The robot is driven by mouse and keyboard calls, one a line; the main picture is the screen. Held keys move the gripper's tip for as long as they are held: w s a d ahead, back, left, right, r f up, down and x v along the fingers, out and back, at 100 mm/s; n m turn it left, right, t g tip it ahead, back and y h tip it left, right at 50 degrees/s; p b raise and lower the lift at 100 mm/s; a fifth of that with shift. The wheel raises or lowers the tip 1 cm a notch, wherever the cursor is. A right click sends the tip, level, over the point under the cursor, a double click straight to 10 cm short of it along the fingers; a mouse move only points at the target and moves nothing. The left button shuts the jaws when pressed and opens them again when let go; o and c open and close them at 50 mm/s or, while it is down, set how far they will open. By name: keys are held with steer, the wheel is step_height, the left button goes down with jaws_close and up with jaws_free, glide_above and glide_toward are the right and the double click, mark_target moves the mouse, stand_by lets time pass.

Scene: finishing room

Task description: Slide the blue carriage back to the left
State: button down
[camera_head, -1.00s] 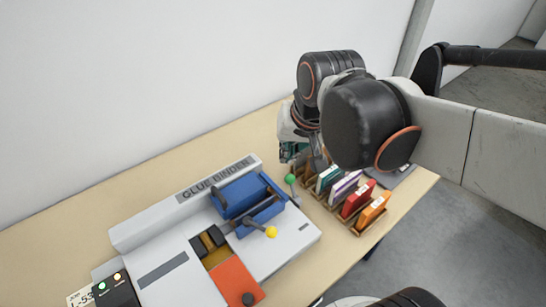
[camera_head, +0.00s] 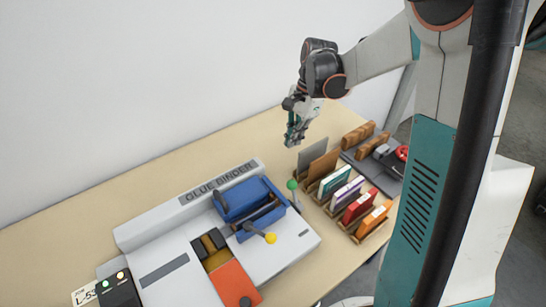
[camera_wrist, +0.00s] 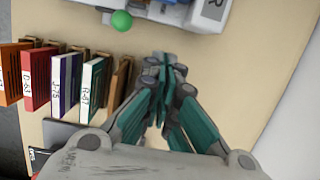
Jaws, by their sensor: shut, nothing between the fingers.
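The blue carriage (camera_head: 241,199) sits at the right part of the white glue binder (camera_head: 163,237), beside the "GLUE BINDER" label. A lever with a yellow knob (camera_head: 271,238) sticks out from its front. A lever with a green knob (camera_head: 292,184) stands at the binder's right end; the green knob also shows in the wrist view (camera_wrist: 121,20). My gripper (camera_head: 291,141) is shut and empty, up and to the right of the carriage, apart from it. In the wrist view my gripper's fingers (camera_wrist: 165,62) meet over bare table.
A wooden rack (camera_head: 356,233) with several coloured books stands right of the binder. Behind it are a dark tray (camera_head: 382,168) with a red-ringed item and brown blocks (camera_head: 358,135). A control box with lights (camera_head: 118,288) is at the lower left. The table behind the binder is clear.

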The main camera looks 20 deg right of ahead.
steer(key=s+a+f+b, duration=0.1)
steer(key=a+f+b, duration=0.2)
steer(key=a+f, duration=0.3)
step_height(320, 180, down, 4)
steer(key=shift+s+f+b, duration=0.1)
steer(key=shift+s+b, duration=0.3)
steer(key=s+a, duration=0.3)
steer(key=a, duration=0.6)
steer(key=s+a, duration=0.2)
steer(key=a, duration=0.7)
steer(key=s+a+b, duration=0.1)
steer(key=s+a, duration=0.2)
steer(key=a, duration=0.5)
steer(key=shift+s+a, duration=0.35)
steer(key=shift+a, duration=0.05)
